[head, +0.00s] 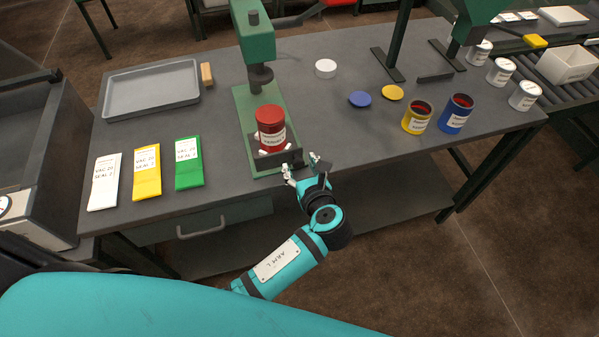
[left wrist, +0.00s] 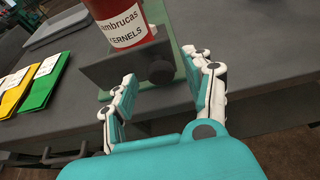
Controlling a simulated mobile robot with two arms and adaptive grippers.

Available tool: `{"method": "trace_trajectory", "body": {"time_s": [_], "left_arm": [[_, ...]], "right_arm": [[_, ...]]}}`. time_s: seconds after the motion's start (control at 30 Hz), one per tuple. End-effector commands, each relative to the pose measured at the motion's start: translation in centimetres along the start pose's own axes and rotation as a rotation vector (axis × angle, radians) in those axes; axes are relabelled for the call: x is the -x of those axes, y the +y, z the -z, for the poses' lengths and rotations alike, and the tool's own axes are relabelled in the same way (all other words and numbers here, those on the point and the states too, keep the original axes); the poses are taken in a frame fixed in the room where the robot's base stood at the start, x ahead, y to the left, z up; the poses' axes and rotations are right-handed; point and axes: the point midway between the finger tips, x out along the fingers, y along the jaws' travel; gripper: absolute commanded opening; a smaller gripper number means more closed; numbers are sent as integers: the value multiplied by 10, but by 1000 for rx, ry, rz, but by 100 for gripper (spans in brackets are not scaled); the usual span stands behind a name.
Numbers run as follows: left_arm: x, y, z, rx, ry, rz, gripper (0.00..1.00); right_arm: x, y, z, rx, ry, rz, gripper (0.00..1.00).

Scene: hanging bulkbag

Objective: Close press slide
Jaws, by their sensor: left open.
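The green press (head: 255,45) stands on the grey bench with its ram above a green base plate. A red labelled can (head: 271,128) stands upright on the slide, at the front of the press below the ram. The slide's dark front plate (head: 268,161) faces the bench's front edge; in the left wrist view the plate (left wrist: 105,72) carries a round dark knob (left wrist: 161,71). My left gripper (head: 304,167) is open in front of the plate. Its fingers (left wrist: 163,78) lie either side of the knob in the wrist view; contact cannot be told. My right gripper is out of view.
White, yellow and green seal packs (head: 147,172) lie left of the press, with a grey tray (head: 152,108) behind. Yellow (head: 417,117) and blue (head: 455,113) open cans and loose lids stand to the right. A drawer handle (head: 202,228) juts below the bench front.

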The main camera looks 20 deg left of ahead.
Motion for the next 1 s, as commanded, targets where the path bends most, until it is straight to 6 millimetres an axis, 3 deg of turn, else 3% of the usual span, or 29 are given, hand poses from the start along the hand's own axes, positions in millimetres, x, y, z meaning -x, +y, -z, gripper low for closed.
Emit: {"method": "trace_trajectory", "body": {"time_s": [0.13, 0.47, 0.87, 1.0], "left_arm": [[-12, 0, 1, 1, -1, 0, 52], [-14, 0, -1, 1, 0, 1, 52], [-14, 0, 0, 0, 0, 1, 0], [-14, 0, 0, 0, 0, 1, 0]], "right_arm": [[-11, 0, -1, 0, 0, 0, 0], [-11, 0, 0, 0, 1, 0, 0], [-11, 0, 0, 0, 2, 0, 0], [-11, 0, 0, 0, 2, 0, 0]]}}
